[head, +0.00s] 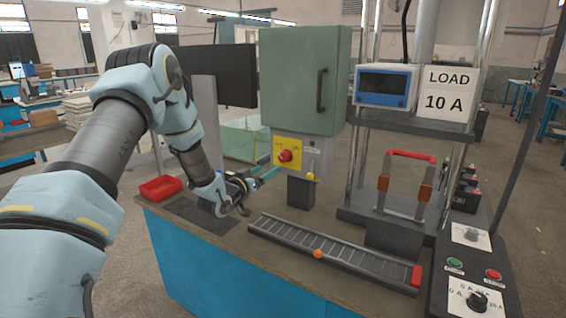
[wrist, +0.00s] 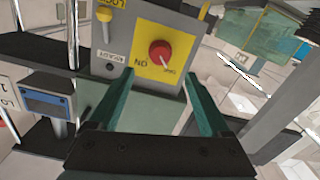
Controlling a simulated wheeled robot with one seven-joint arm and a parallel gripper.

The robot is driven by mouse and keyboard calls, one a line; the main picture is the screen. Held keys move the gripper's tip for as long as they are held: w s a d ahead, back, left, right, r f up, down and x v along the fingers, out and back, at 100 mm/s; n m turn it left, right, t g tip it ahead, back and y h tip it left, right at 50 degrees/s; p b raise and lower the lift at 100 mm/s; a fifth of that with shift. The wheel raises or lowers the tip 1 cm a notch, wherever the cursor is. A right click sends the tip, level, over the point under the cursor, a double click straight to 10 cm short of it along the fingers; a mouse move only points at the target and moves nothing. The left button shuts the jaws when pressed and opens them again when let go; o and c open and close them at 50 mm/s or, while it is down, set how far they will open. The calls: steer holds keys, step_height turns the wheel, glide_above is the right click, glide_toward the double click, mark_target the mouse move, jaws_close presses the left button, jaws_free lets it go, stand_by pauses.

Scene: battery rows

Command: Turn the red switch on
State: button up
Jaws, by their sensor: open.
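In the wrist view the red switch (wrist: 159,52) lies ahead, between the lines of my two fingers. A pale mark on the knob points to the lower right, toward lettering that looks like OFF; ON is printed to its left. My gripper (head: 270,174) is just below and left of the switch in the head view. In the wrist view my gripper (wrist: 160,75) is open, with its teal fingers apart and nothing between them. It appears short of the knob.
A yellow lever (head: 310,175) sits on a grey plate right beside the switch. The green cabinet (head: 300,85) stands over the bench. A long slide rheostat (head: 330,252) lies in front, a red tray (head: 160,188) at the left, a load frame (head: 400,185) at the right.

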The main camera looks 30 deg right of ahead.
mark_target(282, 160)
steer(key=p+x, duration=0.3)
steer(key=x, duration=0.7)
steer(key=shift+w+d+p, duration=0.15)
steer(key=shift+d+p, duration=0.1)
steer(key=shift+p, duration=0.1)
steer(key=shift+f, duration=0.1)
jaws_close()
